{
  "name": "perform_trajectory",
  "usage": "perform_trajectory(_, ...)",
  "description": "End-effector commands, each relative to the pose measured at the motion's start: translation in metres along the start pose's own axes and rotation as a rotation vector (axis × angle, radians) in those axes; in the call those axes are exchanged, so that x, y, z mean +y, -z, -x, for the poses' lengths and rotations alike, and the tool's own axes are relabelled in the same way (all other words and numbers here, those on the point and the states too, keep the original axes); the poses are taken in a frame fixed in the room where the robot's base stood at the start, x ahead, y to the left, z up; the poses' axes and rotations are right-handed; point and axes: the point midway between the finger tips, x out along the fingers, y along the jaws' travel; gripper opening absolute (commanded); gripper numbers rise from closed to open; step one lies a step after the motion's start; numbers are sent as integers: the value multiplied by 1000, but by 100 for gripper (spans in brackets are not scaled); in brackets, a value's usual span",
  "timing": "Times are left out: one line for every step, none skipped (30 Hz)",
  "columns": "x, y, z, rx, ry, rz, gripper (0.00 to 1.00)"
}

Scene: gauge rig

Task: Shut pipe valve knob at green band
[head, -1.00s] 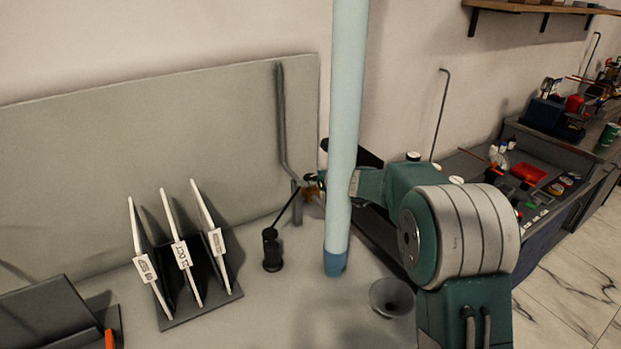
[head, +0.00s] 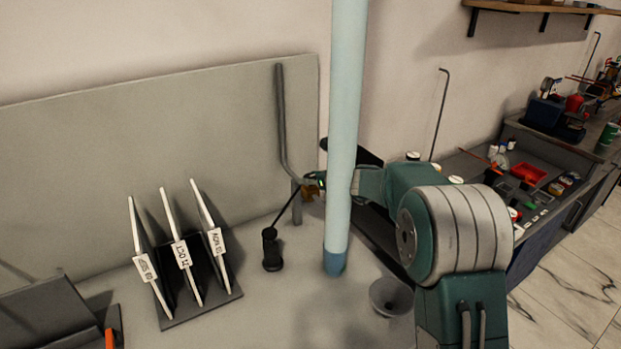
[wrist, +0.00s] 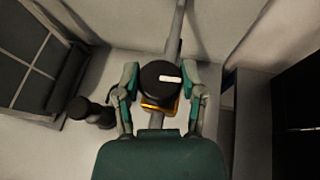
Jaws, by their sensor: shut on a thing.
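The valve knob (wrist: 160,76) is round and black with a white pointer mark. The mark lies almost level, right of the knob's middle in the wrist view. An orange-yellow valve body (wrist: 158,103) shows under the knob. The grey pipe (head: 281,110) stands against the back panel, and its upper run shows in the wrist view (wrist: 177,35). My gripper (wrist: 161,90) is shut on the knob, with a teal finger on each side. In the head view my gripper (head: 314,182) is small at the pipe, with a tiny green spot. I cannot make out the green band for certain.
A pale blue column (head: 347,120) stands in front of my wrist. A black stand with a thin rod (head: 271,250) is left of the pipe. A rack with labelled white plates (head: 185,250) is farther left.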

Motion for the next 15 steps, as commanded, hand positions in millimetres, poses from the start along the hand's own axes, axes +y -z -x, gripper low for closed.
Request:
perform_trajectory(-2,0,0,0,-18,8,5)
perform_trajectory(-2,0,0,0,-35,16,5)
perform_trajectory(-2,1,0,0,-57,24,5)
perform_trajectory(-2,1,0,0,-76,32,5)
perform_trajectory(-2,0,0,0,-96,41,5)
perform_trajectory(-3,1,0,0,-124,52,5)
perform_trajectory(-3,1,-1,0,-145,60,5)
perform_trajectory(-3,1,-1,1,-167,71,5)
perform_trajectory(-3,1,-1,1,-198,83,5)
perform_trajectory(-3,1,-1,0,-221,92,5)
perform_trajectory(-3,1,-1,1,-244,102,5)
perform_trajectory(-3,1,-1,1,-273,114,5)
perform_trajectory(-3,1,-1,1,-295,124,5)
perform_trajectory(-3,1,-1,0,-318,133,5)
perform_trajectory(-3,1,-1,1,-346,143,5)
